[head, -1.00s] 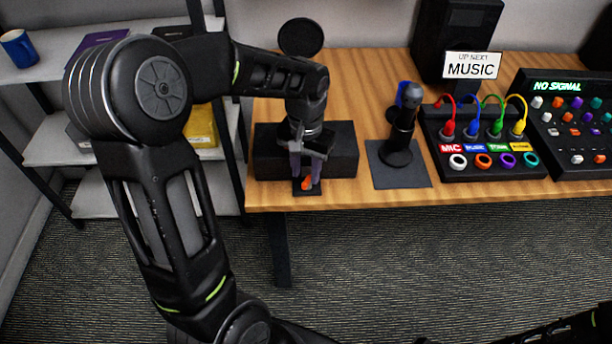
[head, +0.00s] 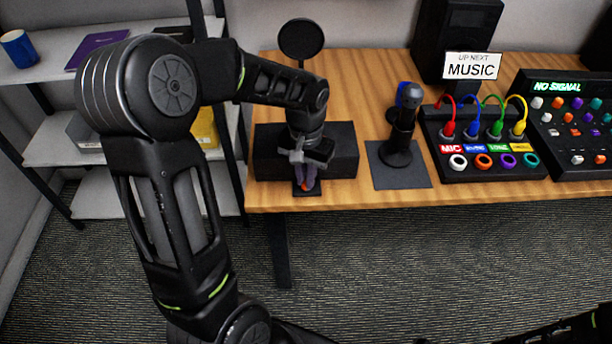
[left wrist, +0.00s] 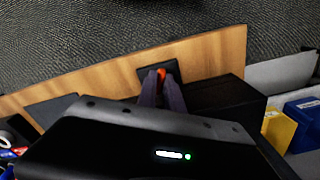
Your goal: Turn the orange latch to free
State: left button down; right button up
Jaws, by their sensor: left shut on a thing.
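The orange latch (left wrist: 161,74) sits on a small black plate (left wrist: 173,66) near the table's front edge. In the left wrist view it shows between the tips of my left gripper (left wrist: 161,84). In the head view, my left gripper (head: 305,184) reaches down over the plate in front of a black box. Its purple-grey fingers are closed together on the latch and hide most of it, leaving only a little orange visible. I cannot read the latch's exact angle. My right gripper is out of view.
The black box (head: 343,152) stands just behind the plate. To the right are a dark stand with a handheld microphone (head: 400,135), a panel with coloured cables (head: 480,160) and a mixer (head: 575,150). A shelf (head: 50,150) stands at the left.

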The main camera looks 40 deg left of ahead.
pick_arm(q)
jog(key=shift+m, duration=0.3)
dwell(0.4)
jog(key=m+p, duration=0.1)
jog(key=m, duration=0.5)
jog(key=shift+a+r, duration=0.1)
jog(key=shift+a, duration=0.05)
jog(key=m+p, duration=0.2)
jog(key=m, duration=0.3)
jog(key=shift+w+a+m, duration=0.1)
jog(key=shift+m, duration=0.3)
jog(key=c, duration=1.5)
grip_release()
